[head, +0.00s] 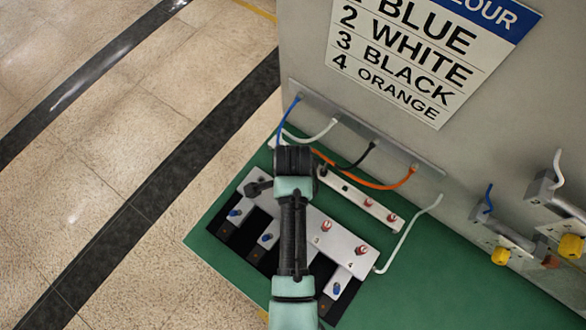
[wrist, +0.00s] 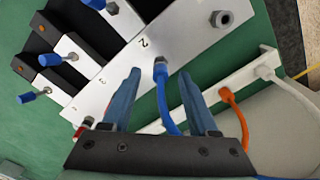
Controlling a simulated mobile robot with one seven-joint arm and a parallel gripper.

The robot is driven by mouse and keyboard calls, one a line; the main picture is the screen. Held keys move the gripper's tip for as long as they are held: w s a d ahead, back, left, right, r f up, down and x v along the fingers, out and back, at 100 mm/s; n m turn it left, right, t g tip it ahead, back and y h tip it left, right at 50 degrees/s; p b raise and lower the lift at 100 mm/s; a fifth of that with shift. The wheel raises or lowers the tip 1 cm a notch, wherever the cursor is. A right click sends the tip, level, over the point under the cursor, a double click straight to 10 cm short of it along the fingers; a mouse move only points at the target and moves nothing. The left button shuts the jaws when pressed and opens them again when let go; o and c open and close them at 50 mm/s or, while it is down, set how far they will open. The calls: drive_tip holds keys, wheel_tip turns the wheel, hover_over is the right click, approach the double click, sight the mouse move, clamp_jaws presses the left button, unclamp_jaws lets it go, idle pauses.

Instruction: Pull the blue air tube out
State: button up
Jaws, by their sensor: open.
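The blue air tube (head: 287,119) hangs from a bar on the grey wall in the head view and goes out of sight behind my arm. In the wrist view the blue tube (wrist: 166,108) runs up to a dark fitting (wrist: 160,69) on the silver plate (wrist: 190,50), near a printed 2. My gripper (wrist: 159,76) is open, one finger on each side of the tube, with gaps to it on both sides. In the head view my wrist hides the fingers and the tube's plugged end.
A white strip with red-collared fittings (head: 360,200) lies beside the plate. The green board (head: 430,270) is bare at right.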

clamp_jaws()
idle(0.5)
